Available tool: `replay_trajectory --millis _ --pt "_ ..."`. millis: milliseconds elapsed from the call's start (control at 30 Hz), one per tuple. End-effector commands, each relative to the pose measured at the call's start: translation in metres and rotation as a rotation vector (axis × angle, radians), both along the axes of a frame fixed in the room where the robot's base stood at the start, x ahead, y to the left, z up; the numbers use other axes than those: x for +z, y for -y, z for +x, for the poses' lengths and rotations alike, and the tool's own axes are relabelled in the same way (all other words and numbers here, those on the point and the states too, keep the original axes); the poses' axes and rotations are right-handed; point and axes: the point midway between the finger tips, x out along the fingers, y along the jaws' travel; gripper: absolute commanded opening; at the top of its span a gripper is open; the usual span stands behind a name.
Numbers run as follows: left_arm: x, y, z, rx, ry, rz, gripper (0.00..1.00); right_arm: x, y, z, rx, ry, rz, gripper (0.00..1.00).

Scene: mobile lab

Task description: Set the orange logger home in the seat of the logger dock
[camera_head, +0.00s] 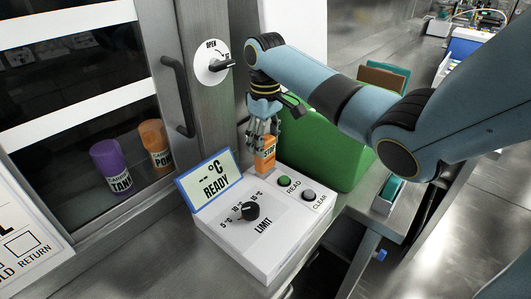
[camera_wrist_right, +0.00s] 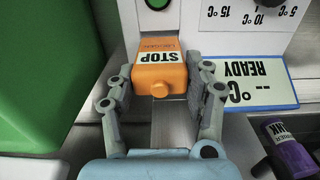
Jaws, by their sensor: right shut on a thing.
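The orange logger (camera_head: 266,159), with a STOP label, is upright at the back edge of the white logger dock (camera_head: 262,247). My right gripper (camera_head: 263,138) comes from above and is shut on it. In the right wrist view the logger (camera_wrist_right: 160,80) sits between both fingers, its small round knob towards the palm. My left gripper is out of view.
A green box (camera_head: 322,148) stands close behind the dock, right of my gripper. A glass-fronted cabinet with a handle (camera_head: 178,95) is at left; a purple canister (camera_head: 111,167) and an orange canister (camera_head: 156,144) stand behind its glass. A small teal-topped box (camera_head: 389,194) is at right.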

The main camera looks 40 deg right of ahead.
Motion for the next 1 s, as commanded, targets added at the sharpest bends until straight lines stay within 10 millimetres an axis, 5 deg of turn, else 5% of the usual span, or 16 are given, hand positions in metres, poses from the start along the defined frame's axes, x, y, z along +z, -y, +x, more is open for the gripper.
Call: replay_trajectory --millis 233,600,633,800,1000 --pt "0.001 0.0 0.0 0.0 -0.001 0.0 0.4 -0.035 0.0 -0.001 0.0 -0.003 0.001 0.17" --pt "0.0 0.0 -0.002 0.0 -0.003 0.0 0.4 -0.04 0.0 -0.001 0.0 -0.002 -0.001 0.17" --pt "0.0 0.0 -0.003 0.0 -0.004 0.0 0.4 -0.041 0.0 -0.001 0.0 -0.002 -0.001 0.52" --pt "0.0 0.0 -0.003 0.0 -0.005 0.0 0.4 -0.04 0.0 -0.001 0.0 -0.001 -0.001 0.74" --pt "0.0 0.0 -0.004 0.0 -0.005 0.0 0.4 -0.04 0.0 -0.001 0.0 -0.001 -0.001 0.74"
